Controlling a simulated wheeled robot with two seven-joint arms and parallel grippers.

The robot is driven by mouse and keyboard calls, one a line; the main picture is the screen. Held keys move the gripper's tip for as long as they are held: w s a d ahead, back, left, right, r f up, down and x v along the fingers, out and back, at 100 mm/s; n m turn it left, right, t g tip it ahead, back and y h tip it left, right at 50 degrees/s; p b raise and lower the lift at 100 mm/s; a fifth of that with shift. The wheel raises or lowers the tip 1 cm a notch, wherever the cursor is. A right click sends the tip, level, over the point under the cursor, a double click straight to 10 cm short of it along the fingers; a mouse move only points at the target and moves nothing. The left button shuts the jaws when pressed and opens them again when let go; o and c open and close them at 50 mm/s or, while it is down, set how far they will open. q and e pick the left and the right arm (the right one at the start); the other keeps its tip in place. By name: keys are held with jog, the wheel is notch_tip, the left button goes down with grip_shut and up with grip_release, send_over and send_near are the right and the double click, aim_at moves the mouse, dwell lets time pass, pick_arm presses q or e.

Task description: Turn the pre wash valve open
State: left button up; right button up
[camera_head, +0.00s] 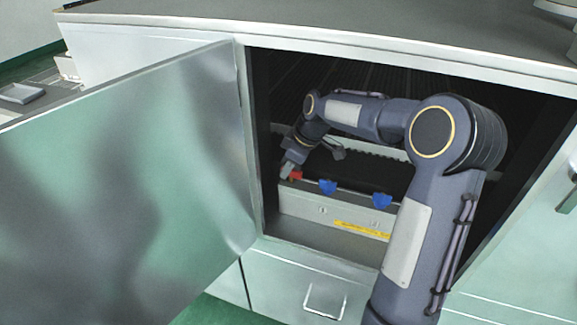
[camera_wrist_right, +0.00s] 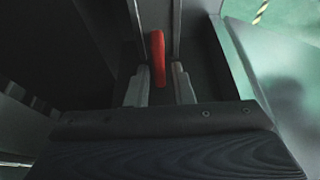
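A grey box (camera_head: 300,205) sits inside the open cabinet, with a row of valve handles along its top front edge. A red handle (camera_head: 297,175) is at the left end, and two blue handles, one (camera_head: 327,187) in the middle and one (camera_head: 381,201) to the right, follow. I cannot read which is the pre wash valve. My right gripper (camera_head: 287,171) is at the red handle. In the right wrist view, the red handle (camera_wrist_right: 157,58) stands upright between the two fingertips (camera_wrist_right: 162,80). The fingers are apart, with a gap on the right. My left gripper is out of view.
The open cabinet door (camera_head: 120,180) fills the left side. The cabinet's left edge (camera_head: 250,140) is close to my right gripper. The countertop (camera_head: 330,28) lies above my arm. A yellow label (camera_head: 361,230) is on the box front. A drawer with a handle (camera_head: 325,300) is below.

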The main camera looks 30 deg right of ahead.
aim_at(300, 171)
jog(key=shift+o, duration=1)
jog(key=v, duration=0.7)
jog(key=shift+d+r+b, duration=0.1)
jog(key=shift+r+b, duration=0.1)
jog(key=shift+b, duration=0.15)
jog(key=shift+s+r, duration=0.1)
jog(key=shift+r, duration=0.1)
jog(key=s+a+r+m+t, duration=0.15)
jog(key=s+a+m, duration=0.35)
jog(key=s, duration=0.9)
jog(key=s+a+f+m, duration=0.2)
jog(key=s+a+f, duration=0.1)
jog(key=s, duration=0.3)
jog(key=s+a+f+m+y, duration=0.1)
jog(key=s+a+f+m, duration=0.2)
jog(key=s, duration=0.4)
jog(key=shift+s+a+f+t, duration=0.25)
jog(key=shift+a+t, duration=0.1)
jog(key=shift+a, duration=0.5)
